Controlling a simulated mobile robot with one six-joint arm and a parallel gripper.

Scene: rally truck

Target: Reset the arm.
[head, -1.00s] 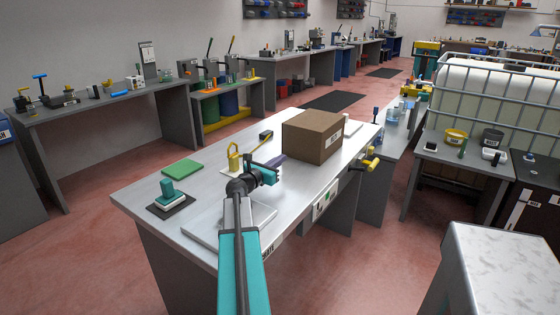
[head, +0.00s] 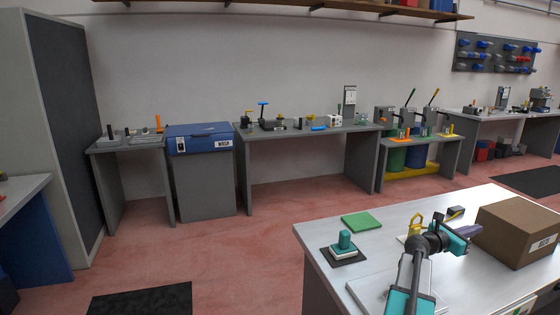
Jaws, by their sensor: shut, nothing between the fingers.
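My arm reaches up from the bottom right of the head view over the grey workbench (head: 413,213). My gripper (head: 470,231) is at its end, above the bench, just left of the cardboard box. It looks shut and nothing shows in it. Its fingers are small and dark here, and a gap to the box is hard to judge. A yellow padlock-shaped thing (head: 416,224) is partly hidden behind the gripper's wrist.
The cardboard box (head: 513,226) stands right of my gripper. A teal-handled block (head: 345,243), a green pad (head: 361,221) and a pale tray (head: 372,296) lie on the bench. A blue-topped wash cabinet (head: 200,142) and further benches line the wall.

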